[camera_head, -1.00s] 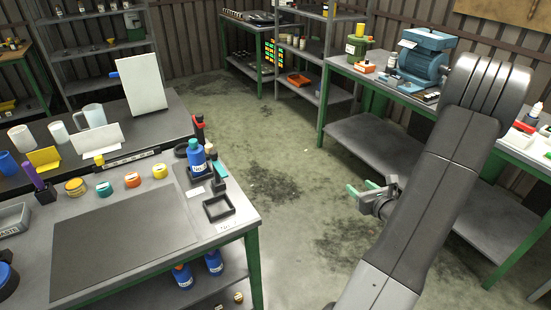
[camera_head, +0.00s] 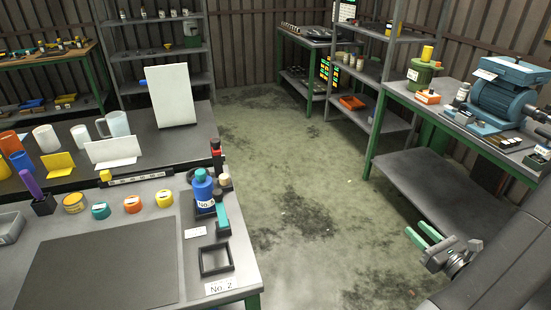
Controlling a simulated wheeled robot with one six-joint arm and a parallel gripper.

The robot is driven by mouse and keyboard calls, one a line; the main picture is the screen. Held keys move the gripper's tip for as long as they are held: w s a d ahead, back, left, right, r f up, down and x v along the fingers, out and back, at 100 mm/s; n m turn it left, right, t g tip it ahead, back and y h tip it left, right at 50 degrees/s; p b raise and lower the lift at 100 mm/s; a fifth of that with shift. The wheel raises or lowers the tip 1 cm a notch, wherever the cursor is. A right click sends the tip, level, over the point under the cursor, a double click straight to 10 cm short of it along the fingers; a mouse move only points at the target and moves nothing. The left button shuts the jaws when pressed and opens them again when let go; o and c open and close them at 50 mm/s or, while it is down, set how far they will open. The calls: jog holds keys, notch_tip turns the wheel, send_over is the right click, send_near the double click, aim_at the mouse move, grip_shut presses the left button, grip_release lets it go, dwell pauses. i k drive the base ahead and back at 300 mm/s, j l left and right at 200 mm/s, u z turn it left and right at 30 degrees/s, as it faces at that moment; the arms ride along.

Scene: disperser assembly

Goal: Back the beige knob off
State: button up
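A small beige rounded piece (camera_head: 225,180) shows on a dark part just right of the blue bottle (camera_head: 203,190) on the near table. It may be the beige knob; it is too small to tell its seating. The bottle has a teal cap and a white label and stands on a dark holder. My gripper (camera_head: 416,230) has two green fingers held apart with nothing between them. It is over the floor at the lower right, well clear of the near table and the beige piece.
The near table (camera_head: 170,225) carries a dark mat (camera_head: 95,265), several coloured jars, a black square frame (camera_head: 215,259) and a "No. 2" label. A workbench (camera_head: 430,110) with a blue motor (camera_head: 505,90) stands at right. Open floor (camera_head: 300,200) lies between.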

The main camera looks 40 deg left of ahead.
aim_at(224, 178)
jog(key=i+u, duration=0.4)
jog(key=i, duration=0.2)
jog(key=i+l+u, duration=0.25)
jog(key=i+u, duration=0.15)
jog(key=i, duration=0.2)
jog(key=u, duration=1.75)
